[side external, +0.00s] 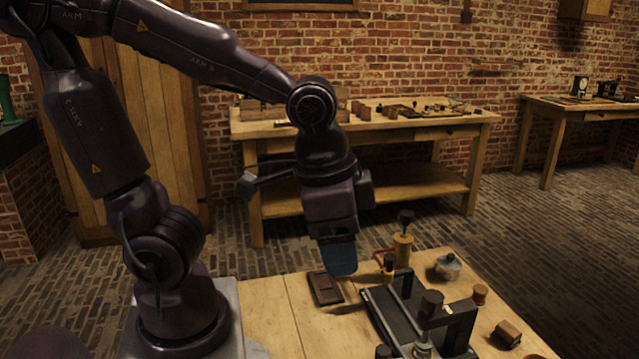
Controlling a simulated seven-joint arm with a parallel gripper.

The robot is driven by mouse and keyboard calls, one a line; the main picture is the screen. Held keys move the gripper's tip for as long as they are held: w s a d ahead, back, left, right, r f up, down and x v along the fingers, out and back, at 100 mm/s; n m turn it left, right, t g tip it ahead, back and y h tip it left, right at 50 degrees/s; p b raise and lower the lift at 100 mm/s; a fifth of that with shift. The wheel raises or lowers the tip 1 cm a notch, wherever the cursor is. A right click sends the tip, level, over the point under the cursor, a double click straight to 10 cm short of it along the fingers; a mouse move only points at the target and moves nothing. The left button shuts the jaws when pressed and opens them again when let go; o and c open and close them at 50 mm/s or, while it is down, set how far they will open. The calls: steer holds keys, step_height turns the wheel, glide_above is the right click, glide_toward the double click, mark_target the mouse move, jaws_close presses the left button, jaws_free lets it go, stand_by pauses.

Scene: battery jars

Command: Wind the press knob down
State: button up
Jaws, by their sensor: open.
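A black press-like frame (377,310) stands on the wooden table at the lower right, with upright posts and a crossbar. A dark round knob (431,302) sits at the top of its near part; I take this as the press knob. My gripper (342,270) points down with blue fingers, to the left of and behind the frame, apart from the knob. It is open, with nothing visible held. The gap between the fingers is hard to see from this side.
A dark flat tray (326,288) lies below my gripper. A brass cylinder with a black top (402,246), a grey lidded pot (447,267), a copper spool (480,293) and a brown block (507,333) stand around the frame. The table's left part is clear.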

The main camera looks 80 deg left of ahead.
steer(key=s+a+r+n+t, duration=0.1)
steer(key=a+r+n+t, duration=0.2)
steer(key=a+r, duration=0.1)
steer(key=shift+s+a+r, duration=0.2)
steer(key=shift+a+r, duration=0.1)
steer(key=shift+r, duration=0.5)
steer(key=shift+a, duration=0.1)
stand_by(1.5)
